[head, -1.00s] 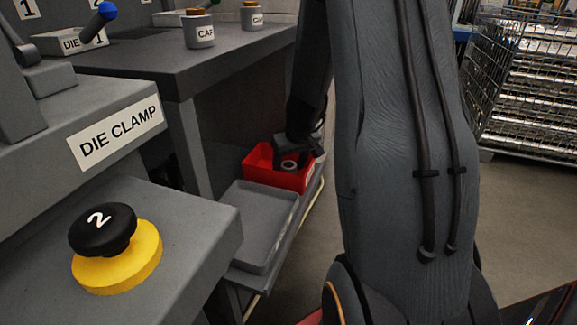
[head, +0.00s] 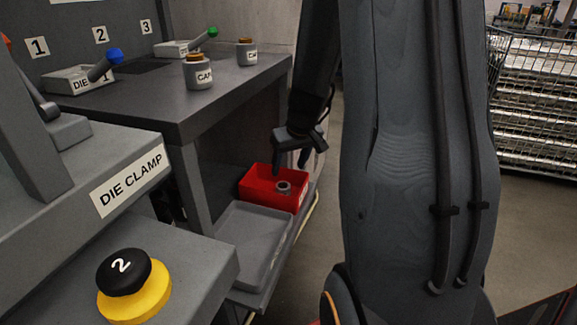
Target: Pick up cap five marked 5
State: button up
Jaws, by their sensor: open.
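I cannot make out a cap marked 5. Two grey pots with brown tops, the near one (head: 198,76) and the far one (head: 246,53), stand on the dark bench top. My gripper (head: 291,168) is open and empty, pointing down above the bin's far side, apart from the ring.
An empty-looking grey tray (head: 262,246) lies in front of the bin. A die clamp stand with a black knob (head: 124,272) on a yellow base is at the near left. Die holders (head: 75,82) stand on the bench. A wire cage (head: 545,95) is at the back right.

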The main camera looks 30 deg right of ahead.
aim_at(197, 75)
jog(key=k, duration=1)
